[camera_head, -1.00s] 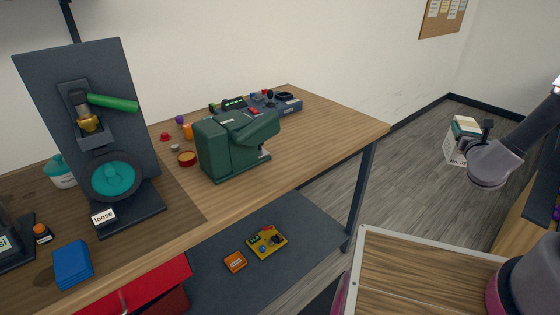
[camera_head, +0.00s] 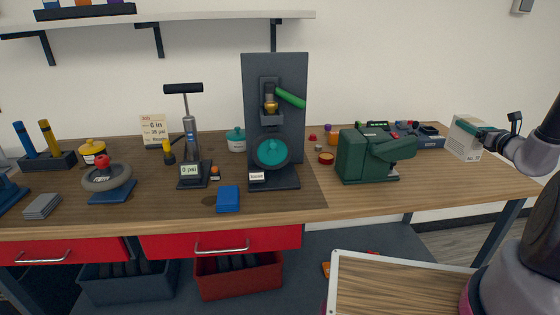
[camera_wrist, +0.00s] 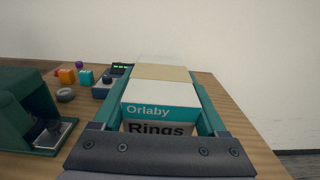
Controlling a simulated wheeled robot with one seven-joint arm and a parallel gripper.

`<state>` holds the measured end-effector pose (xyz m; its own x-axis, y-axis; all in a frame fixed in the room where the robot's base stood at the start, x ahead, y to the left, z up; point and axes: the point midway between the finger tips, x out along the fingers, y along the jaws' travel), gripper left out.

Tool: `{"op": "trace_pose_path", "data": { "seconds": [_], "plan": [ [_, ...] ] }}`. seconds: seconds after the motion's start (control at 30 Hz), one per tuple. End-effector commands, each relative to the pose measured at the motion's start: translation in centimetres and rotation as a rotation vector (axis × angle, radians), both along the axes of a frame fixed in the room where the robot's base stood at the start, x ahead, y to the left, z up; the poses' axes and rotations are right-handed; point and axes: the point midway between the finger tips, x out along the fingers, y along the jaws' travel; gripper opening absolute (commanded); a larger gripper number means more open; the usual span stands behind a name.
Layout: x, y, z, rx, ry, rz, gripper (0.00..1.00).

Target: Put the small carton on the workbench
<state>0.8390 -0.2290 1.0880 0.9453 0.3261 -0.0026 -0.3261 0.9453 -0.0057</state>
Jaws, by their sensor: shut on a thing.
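The small carton (camera_head: 467,140) is a pale box; in the wrist view its near face (camera_wrist: 160,113) reads "Orlaby" on a teal band, with "Rings" below. My gripper (camera_head: 484,132) is shut on it, with a teal finger along each side in the wrist view (camera_wrist: 160,85). The carton is upright at the right end of the wooden workbench (camera_head: 440,190). I cannot tell whether its base touches the top. The carton's underside is hidden.
A green machine (camera_head: 365,158) stands left of the carton, with a dark blue tray of small parts (camera_head: 430,140) between them toward the back. A pump, a teal-wheeled stand (camera_head: 272,152) and other tools fill the left side. The front right of the top is clear.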

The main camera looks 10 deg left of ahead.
Motion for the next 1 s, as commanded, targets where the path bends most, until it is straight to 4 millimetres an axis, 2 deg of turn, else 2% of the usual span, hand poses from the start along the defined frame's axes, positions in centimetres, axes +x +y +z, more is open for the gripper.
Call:
{"op": "trace_pose_path", "data": {
  "seconds": [0.1,0.27,0.37,0.53,0.77,1.0],
  "plan": [
    [-0.2,-1.2,0.5,0.002,-0.001,0.015,0.05],
    [-0.2,-1.2,0.4,0.004,0.000,0.017,0.05],
    [-0.2,-1.2,-0.9,0.006,0.001,0.016,0.05],
    [-0.2,-1.1,-4.0,0.007,0.000,0.016,0.05],
    [-0.2,-1.1,-5.9,0.005,-0.001,0.017,0.05],
    [-0.2,-1.1,-9.3,0.005,0.000,0.015,0.05]
  ]
}}
